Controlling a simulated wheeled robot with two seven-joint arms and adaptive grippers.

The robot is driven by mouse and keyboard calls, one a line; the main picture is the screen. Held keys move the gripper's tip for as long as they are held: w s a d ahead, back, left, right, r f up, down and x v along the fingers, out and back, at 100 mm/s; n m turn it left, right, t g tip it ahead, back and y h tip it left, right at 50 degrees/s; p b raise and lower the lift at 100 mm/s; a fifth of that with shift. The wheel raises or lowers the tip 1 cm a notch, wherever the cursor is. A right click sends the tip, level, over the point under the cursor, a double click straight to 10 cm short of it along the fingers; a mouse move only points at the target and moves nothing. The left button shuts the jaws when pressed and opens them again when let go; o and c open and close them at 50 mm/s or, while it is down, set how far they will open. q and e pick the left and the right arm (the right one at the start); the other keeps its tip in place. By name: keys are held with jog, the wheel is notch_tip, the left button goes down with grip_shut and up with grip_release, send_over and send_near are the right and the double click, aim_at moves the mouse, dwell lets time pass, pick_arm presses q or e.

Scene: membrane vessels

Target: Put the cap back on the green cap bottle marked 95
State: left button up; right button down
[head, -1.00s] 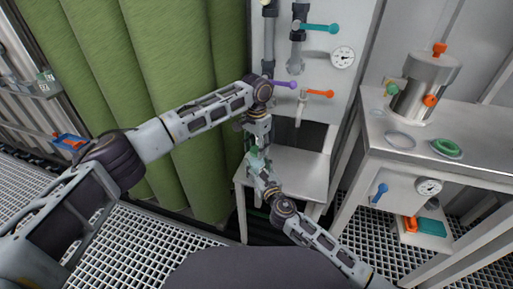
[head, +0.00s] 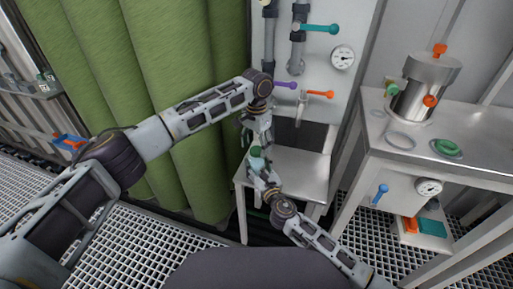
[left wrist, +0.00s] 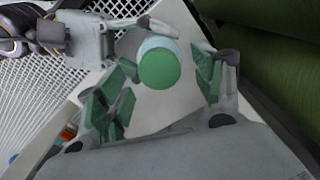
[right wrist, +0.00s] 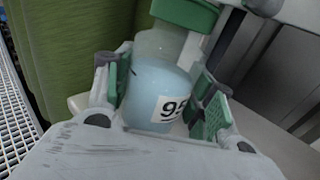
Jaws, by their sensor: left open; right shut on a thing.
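The bottle marked 95 (right wrist: 150,88) is upright or slightly tilted, with pale blue contents; only part of its label shows. My right gripper (right wrist: 160,100) is shut on its body, one finger on each side. The green cap (left wrist: 160,69) sits at the bottle's mouth, and its lower edge shows in the right wrist view (right wrist: 185,12). I cannot tell whether it is fully screwed down. My left gripper (left wrist: 165,75) is open above, its green pads apart on either side of the cap and not touching it. In the head view the bottle (head: 256,163) shows between both grippers.
A small metal table (head: 305,168) stands beneath the bottle. Behind it is a panel with a purple valve lever (head: 285,84), an orange lever (head: 320,94) and a gauge (head: 342,58). A steel bench (head: 480,120) with a metal vessel (head: 425,85) stands to the right. Green cylinders (head: 150,60) stand left.

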pick_arm(q)
notch_tip(320, 180, up, 10)
jog(key=shift+r, duration=0.2)
dwell(0.3)
pick_arm(e)
jog(key=shift+c, duration=2.4)
grip_release()
jog(key=shift+s, duration=0.1)
jog(key=v, duration=1.2)
pick_arm(q)
jog(key=shift+s+f, duration=0.1)
